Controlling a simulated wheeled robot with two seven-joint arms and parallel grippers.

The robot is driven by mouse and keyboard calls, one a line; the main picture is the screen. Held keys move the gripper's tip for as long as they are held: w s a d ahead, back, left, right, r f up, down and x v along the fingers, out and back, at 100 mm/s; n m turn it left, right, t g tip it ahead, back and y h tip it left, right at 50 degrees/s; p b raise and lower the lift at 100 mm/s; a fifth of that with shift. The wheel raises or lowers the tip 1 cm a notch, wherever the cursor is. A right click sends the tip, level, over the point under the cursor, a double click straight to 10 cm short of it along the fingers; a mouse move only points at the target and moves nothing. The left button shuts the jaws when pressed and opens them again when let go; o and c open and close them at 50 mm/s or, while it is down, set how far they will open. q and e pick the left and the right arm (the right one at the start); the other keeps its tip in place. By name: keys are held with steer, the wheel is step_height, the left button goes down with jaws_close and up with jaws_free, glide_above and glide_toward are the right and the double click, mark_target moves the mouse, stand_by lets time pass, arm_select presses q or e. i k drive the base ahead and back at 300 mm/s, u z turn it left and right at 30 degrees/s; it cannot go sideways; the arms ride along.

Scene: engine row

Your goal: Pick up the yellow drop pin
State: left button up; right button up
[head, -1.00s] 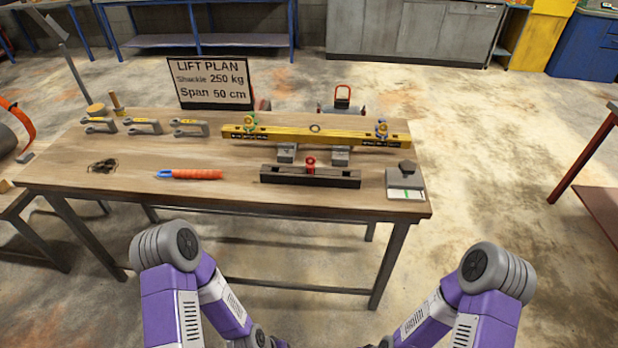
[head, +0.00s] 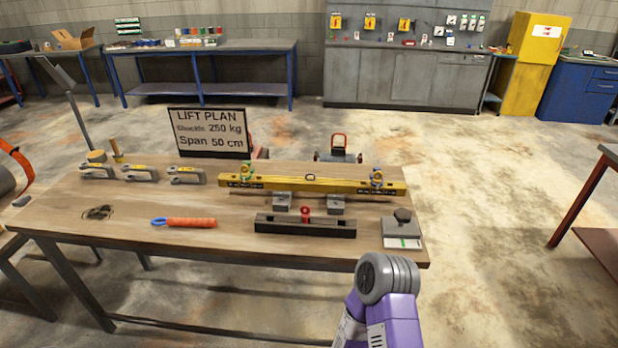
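I cannot pick out a yellow drop pin for certain. A yellow spreader beam (head: 290,184) lies across two grey blocks on the wooden table (head: 140,238). A green and yellowish fitting (head: 246,172) sits on the beam's left end, and a blue one (head: 376,178) on its right end. Any pin in these is too small to tell. Neither of my grippers is in view; only a purple and grey link of my arm shows at the bottom, right of centre.
Several grey shackles (head: 139,174) lie at the back left. An orange-handled tool (head: 188,222), a dark bar (head: 305,226) with a red knob and a grey block (head: 402,229) are nearer the front. A LIFT PLAN sign (head: 208,133) stands behind. The table's front-left surface is mostly clear.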

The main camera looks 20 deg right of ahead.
mark_target(377, 180)
steer(key=u, duration=3.15)
steer(key=k, duration=2.95)
steer(key=z, duration=1)
